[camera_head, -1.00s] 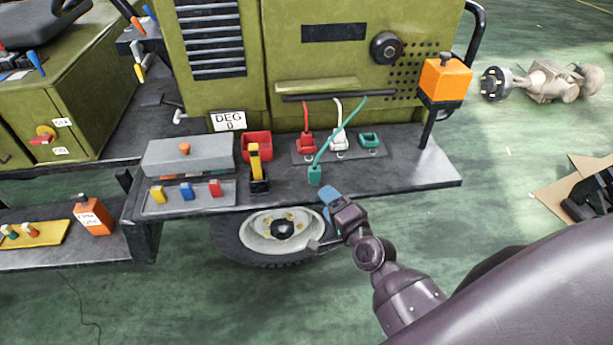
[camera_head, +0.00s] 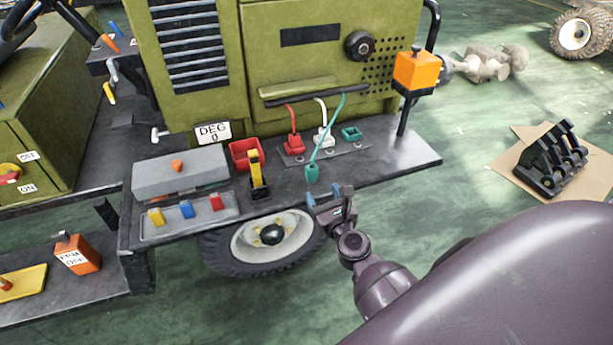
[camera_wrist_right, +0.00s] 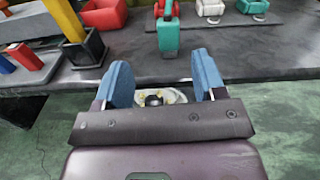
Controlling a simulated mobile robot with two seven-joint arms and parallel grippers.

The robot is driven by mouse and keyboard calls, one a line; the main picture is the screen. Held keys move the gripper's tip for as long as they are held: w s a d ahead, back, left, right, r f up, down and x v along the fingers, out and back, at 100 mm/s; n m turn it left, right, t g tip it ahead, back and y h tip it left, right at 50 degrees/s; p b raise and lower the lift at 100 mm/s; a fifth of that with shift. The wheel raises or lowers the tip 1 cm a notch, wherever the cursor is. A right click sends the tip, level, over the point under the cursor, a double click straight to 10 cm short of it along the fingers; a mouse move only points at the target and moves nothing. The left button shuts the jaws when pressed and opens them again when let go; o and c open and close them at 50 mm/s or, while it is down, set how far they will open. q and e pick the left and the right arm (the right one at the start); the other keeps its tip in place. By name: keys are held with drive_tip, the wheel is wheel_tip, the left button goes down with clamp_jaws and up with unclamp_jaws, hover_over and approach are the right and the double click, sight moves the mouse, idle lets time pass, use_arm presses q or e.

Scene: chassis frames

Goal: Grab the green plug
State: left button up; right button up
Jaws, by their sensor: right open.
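The green plug (camera_head: 312,173) stands on the grey shelf near its front edge. A green cable rises from it to the green machine panel. My right gripper (camera_head: 329,196) is just in front of the shelf edge, close to the plug and not touching it. In the right wrist view the gripper (camera_wrist_right: 167,88) is open and empty, with its blue fingers apart. The green plug (camera_wrist_right: 168,39) shows ahead, between the fingers' directions. An empty green socket (camera_head: 352,134) sits behind, on the grey strip. My left gripper is not in view.
A red plug (camera_head: 293,145) and a white plug (camera_head: 325,137) sit in sockets behind. A yellow-and-black lever (camera_head: 257,178) and a red box (camera_head: 247,153) stand left. An orange box (camera_head: 415,71) stands right. The shelf's right end (camera_head: 410,160) is clear.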

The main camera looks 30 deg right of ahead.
sight(312, 167)
drive_tip(key=shift+m, duration=0.6)
drive_tip(key=x, duration=0.4)
drive_tip(key=shift+w+d, duration=0.15)
drive_tip(key=shift+d, duration=0.25)
drive_tip(key=shift+x, duration=1.15)
drive_tip(key=shift+d+x, duration=0.2)
drive_tip(key=shift+x, duration=1.8)
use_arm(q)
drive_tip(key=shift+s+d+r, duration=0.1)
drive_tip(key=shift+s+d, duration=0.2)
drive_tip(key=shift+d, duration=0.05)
use_arm(e)
drive_tip(key=shift+r, duration=0.1)
drive_tip(key=c, duration=1)
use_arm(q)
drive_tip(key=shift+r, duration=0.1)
